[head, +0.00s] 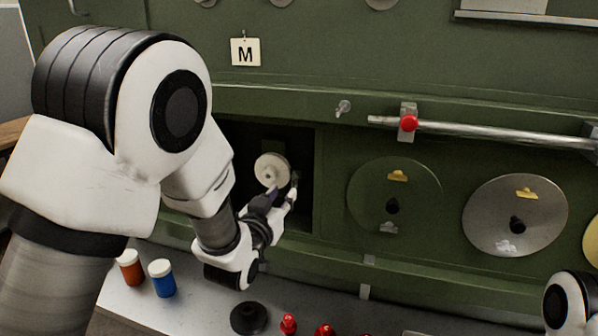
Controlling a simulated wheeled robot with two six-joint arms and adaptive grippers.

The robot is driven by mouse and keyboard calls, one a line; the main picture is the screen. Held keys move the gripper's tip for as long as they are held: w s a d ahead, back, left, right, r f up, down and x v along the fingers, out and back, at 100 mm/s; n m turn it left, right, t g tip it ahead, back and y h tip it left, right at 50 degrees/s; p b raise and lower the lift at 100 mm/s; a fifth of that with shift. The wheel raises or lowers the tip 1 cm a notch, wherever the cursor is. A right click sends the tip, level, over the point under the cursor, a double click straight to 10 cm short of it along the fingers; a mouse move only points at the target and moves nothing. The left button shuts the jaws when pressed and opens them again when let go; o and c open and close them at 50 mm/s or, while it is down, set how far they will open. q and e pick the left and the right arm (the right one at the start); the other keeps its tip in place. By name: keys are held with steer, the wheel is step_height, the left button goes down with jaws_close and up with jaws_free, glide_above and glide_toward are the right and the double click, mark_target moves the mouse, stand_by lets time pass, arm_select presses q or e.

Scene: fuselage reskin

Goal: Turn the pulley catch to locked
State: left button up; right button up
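The pulley (270,170) is a pale disc with a small centre hub, inside a dark rectangular opening in the green fuselage panel. My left gripper (284,192) reaches into the opening from the lower left, its fingers at the lower right edge of the pulley. The fingers are small and overlap there, so I cannot tell whether they touch it or how far they are open. No separate catch can be made out; it may be hidden by the gripper. Part of my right arm (568,303) shows at the lower right edge; its gripper is out of view.
A horizontal metal rail (490,131) with a red knob (409,122) runs right of the opening. Round plates (485,215) sit below it. On the bench stand an orange jar (131,268), a blue jar (161,280), a black round part (248,318) and red-topped items (288,323). A tag reads M (245,53).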

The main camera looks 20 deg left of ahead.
mark_target(292, 181)
arm_select(q)
steer(key=w+p, duration=0.1)
steer(key=w, duration=0.1)
steer(key=w+p, duration=0.1)
steer(key=w, duration=0.1)
steer(key=w+p, duration=0.1)
steer(key=w, duration=0.1)
steer(key=shift+d+r, duration=0.25)
steer(key=shift+r, duration=0.1)
steer(key=shift+w+f, duration=0.1)
steer(key=shift+w, duration=0.05)
steer(key=shift+s+r, duration=0.3)
steer(key=shift+s, duration=0.25)
jaws_close()
arm_select(e)
steer(key=r, duration=0.1)
steer(key=s+r, duration=0.1)
steer(key=r, duration=0.2)
steer(key=shift+s, duration=0.35)
